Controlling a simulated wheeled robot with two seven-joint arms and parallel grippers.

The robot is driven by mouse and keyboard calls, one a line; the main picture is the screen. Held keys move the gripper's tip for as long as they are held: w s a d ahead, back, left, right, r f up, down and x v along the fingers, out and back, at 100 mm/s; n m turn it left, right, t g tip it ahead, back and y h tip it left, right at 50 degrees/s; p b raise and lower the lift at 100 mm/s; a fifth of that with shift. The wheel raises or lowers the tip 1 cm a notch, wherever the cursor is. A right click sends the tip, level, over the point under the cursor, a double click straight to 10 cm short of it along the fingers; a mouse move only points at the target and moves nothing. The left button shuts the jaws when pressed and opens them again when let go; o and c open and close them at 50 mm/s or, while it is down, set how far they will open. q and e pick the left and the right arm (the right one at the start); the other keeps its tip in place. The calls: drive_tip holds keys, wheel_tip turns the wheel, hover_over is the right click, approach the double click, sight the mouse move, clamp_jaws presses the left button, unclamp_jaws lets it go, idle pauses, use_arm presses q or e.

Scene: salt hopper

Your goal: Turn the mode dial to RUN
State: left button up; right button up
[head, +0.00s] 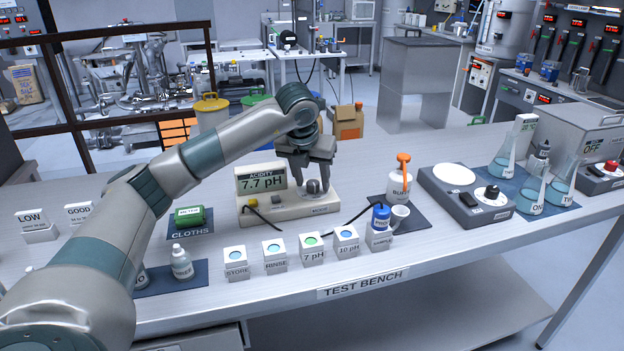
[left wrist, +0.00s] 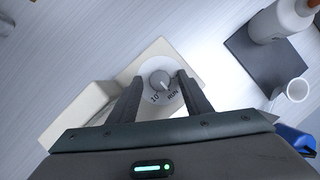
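The acidity meter (head: 285,205) is a cream box on the bench with a display reading 7.7 pH. Its grey mode dial (head: 314,186) is at the right of its top. In the left wrist view the dial (left wrist: 160,82) is a round knob on a white disc, with the marks 10 and RUN on its near side. I cannot tell for sure which mark its pointer faces. My left gripper (head: 308,178) points down over the dial, open, with one finger on either side and gaps to the knob. My right gripper is not in view.
A row of labelled blocks (head: 312,248) stands in front of the meter. To its right are an orange-topped bottle (head: 398,186), a white cup (head: 400,217) and a stirrer plate (head: 470,205). A green cloth pack (head: 192,216) lies left. A cable runs right from the meter.

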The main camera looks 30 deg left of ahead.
use_arm(q)
drive_tip(key=shift+r, duration=0.1)
drive_tip(key=shift+s+r, duration=0.25)
drive_tip(key=shift+r, duration=0.3)
drive_tip(key=b+v, duration=0.1)
drive_tip(key=v, duration=1.5)
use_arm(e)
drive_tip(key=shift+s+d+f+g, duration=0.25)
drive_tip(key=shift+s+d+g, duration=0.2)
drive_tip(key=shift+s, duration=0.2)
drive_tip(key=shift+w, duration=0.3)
use_arm(q)
drive_tip(key=shift+d, duration=0.1)
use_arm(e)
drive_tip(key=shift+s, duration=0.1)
